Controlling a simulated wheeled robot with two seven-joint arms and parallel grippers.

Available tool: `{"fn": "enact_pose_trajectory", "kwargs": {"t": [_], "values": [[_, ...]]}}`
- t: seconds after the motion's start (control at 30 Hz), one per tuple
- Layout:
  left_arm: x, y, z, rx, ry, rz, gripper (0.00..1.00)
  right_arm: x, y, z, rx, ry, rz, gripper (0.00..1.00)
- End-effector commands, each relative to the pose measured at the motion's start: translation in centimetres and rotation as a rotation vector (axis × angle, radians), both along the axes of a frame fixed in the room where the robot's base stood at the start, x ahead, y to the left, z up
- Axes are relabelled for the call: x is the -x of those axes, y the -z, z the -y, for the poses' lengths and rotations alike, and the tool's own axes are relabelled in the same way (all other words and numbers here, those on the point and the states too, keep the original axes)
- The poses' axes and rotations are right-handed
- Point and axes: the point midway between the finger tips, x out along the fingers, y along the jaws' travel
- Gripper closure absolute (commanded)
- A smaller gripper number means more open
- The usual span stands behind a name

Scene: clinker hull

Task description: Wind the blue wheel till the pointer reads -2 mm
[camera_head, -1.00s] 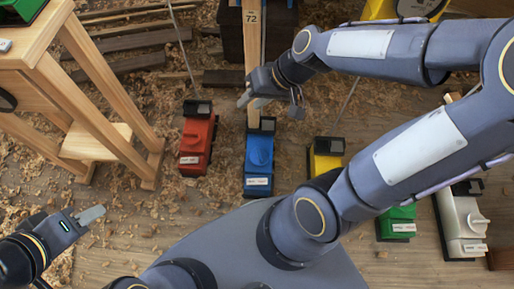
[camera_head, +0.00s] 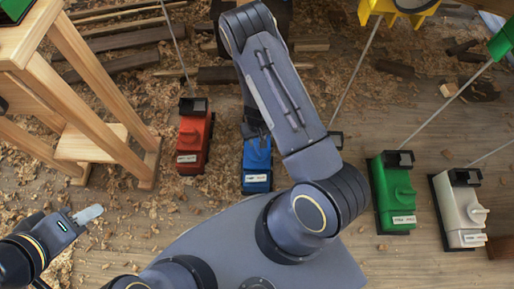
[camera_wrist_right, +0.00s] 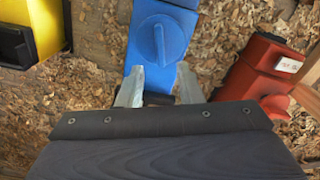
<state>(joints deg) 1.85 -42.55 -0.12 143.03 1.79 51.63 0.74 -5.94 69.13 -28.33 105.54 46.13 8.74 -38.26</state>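The blue unit (camera_head: 256,178) stands on the floor in the middle of the head view, its upper part hidden by my right arm. In the right wrist view its round blue wheel (camera_wrist_right: 160,42) has a raised ridge across it. My right gripper (camera_wrist_right: 160,88) is open, its two fingers apart at the near end of the blue unit, short of the wheel; nothing shows gripped. I cannot make out the pointer or its reading. My left gripper (camera_head: 90,214) is off at the lower left, away from the units; its fingers overlap in view.
A red unit (camera_head: 193,137) stands left of the blue one. Green (camera_head: 391,190) and white (camera_head: 460,208) units stand to the right. A yellow unit (camera_wrist_right: 30,30) shows in the right wrist view. A wooden stand (camera_head: 92,85) is at left. Rods rise from several units.

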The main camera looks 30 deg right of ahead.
Motion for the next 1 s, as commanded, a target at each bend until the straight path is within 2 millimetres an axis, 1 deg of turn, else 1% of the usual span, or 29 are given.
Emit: {"fn": "enact_pose_trajectory", "kwargs": {"t": [0.3,0.4,0.5,0.63,0.87,1.0], "values": [[0.0,2.4,0.0,0.000,0.000,0.000,0.64,0.1,5.0,0.0,0.001,0.001,-0.002,0.67],[0.0,2.9,0.0,0.000,0.000,0.000,0.64,0.1,6.4,0.0,0.000,0.001,-0.003,0.67],[0.0,3.3,0.0,0.000,0.000,0.000,0.64,0.0,7.2,0.0,-0.001,0.001,-0.002,0.67],[0.0,3.4,0.0,0.000,0.000,0.000,0.64,0.1,7.7,0.0,-0.001,0.001,-0.002,0.67],[0.0,3.3,0.0,0.000,0.000,0.000,0.64,0.1,7.7,0.0,-0.001,0.000,-0.002,0.67],[0.0,3.3,0.0,0.000,0.000,0.000,0.64,0.1,7.7,0.0,-0.001,0.000,-0.002,0.84]]}}
